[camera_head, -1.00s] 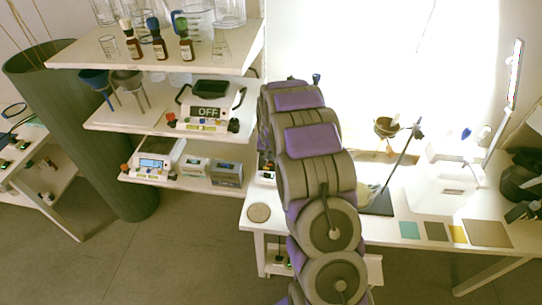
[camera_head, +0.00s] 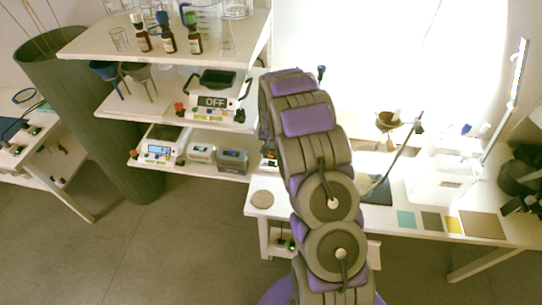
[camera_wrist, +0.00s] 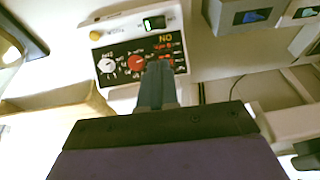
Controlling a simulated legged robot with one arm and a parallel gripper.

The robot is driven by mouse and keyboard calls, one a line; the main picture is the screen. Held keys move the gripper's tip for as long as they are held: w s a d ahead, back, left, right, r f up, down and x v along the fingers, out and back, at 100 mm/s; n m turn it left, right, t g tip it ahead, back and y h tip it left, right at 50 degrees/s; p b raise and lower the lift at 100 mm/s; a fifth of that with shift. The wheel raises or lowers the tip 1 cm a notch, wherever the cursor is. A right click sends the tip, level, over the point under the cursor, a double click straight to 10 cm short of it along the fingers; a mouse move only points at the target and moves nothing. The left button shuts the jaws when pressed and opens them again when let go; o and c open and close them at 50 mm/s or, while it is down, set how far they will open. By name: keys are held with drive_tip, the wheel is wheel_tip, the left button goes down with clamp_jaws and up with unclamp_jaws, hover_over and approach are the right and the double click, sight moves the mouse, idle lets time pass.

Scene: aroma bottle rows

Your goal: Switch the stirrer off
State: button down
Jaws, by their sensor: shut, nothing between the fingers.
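In the wrist view a pale device has a black control panel (camera_wrist: 137,58) with a grey dial (camera_wrist: 108,65), a red dial (camera_wrist: 137,62) and orange letters reading "NO", or "ON" if upside down. A small green-lit switch (camera_wrist: 153,23) sits on its edge, with a yellow knob (camera_wrist: 95,36) nearby. I take it for the stirrer, but no label settles this. My gripper (camera_wrist: 158,70) is shut and empty, its tip over the panel right of the red dial. I cannot tell whether it touches. In the head view my arm hides the gripper and most of what lies behind.
A device reading "OFF" (camera_head: 212,102) stands on the middle shelf, below several bottles and glassware. Smaller instruments (camera_head: 158,150) stand on the lower shelf. The white table (camera_head: 410,232) holds a stand (camera_head: 405,148) and coloured squares. A tall green bin (camera_head: 90,120) is at left.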

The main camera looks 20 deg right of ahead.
drive_tip(key=b, duration=0.2)
approach(270, 162)
drive_tip(key=x, duration=0.5)
drive_tip(key=shift+w+d+f, duration=0.15)
drive_tip(key=shift+d+f, duration=0.05)
drive_tip(key=shift+d, duration=0.2)
drive_tip(key=shift+a+f, duration=0.1)
drive_tip(key=shift+f, duration=0.3)
drive_tip(key=shift+w+a+f, duration=0.2)
drive_tip(key=shift+f, duration=0.2)
drive_tip(key=shift+r, duration=0.1)
drive_tip(key=shift+s+d, duration=0.15)
drive_tip(key=shift+s+d+r, duration=0.1)
drive_tip(key=shift+s+d, duration=0.1)
drive_tip(key=shift+d, duration=0.05)
drive_tip(key=shift+s+d, duration=0.1)
drive_tip(key=shift+d, duration=0.2)
